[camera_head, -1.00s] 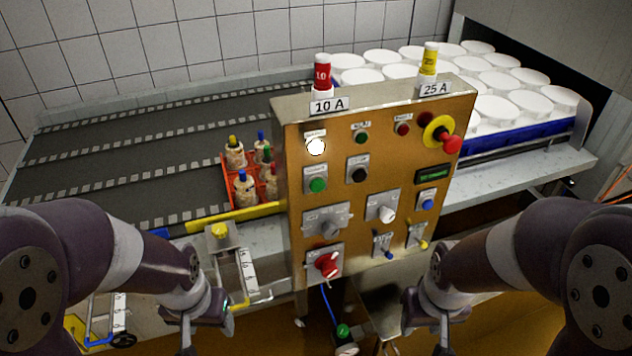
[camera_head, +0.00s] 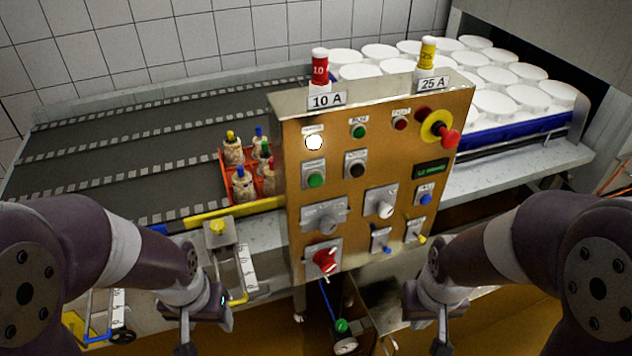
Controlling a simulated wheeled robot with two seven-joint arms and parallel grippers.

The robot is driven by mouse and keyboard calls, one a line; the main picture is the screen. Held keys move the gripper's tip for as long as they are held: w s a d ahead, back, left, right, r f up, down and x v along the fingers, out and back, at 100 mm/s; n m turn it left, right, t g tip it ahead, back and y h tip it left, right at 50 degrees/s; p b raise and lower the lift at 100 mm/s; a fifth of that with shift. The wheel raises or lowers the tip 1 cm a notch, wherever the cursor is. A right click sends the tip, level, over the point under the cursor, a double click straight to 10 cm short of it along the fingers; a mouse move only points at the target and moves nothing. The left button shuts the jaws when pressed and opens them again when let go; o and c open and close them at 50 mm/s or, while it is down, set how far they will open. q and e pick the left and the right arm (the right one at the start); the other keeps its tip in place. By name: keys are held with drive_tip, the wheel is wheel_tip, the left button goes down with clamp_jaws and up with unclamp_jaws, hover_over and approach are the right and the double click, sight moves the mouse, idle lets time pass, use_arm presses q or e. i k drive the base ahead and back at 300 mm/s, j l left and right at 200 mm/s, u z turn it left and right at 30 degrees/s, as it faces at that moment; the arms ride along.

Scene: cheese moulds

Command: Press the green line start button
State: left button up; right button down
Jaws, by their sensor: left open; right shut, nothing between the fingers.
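The green start button (camera_head: 316,180) sits on a grey plate at the left of the orange control panel (camera_head: 340,152), below a lit white lamp (camera_head: 314,142). A smaller green lamp (camera_head: 359,131) is up and to its right. My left gripper (camera_head: 186,348) is low at the left, with its fingers at the bottom edge of the picture; it is open and well away from the panel. My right gripper (camera_head: 441,346) is low at the right, shut and empty, below and in front of the panel's right side. Neither gripper touches the button.
A red and a yellow fuse stand on top. A crate with capped bottles (camera_head: 226,172) is left of the panel, on the conveyor. White moulds (camera_head: 495,103) stand behind right.

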sight(315, 180)
drive_tip(key=i+j, duration=0.1)
drive_tip(key=j, duration=0.55)
drive_tip(key=i+j, duration=0.15)
drive_tip(key=j, duration=0.2)
drive_tip(key=z, duration=1.7)
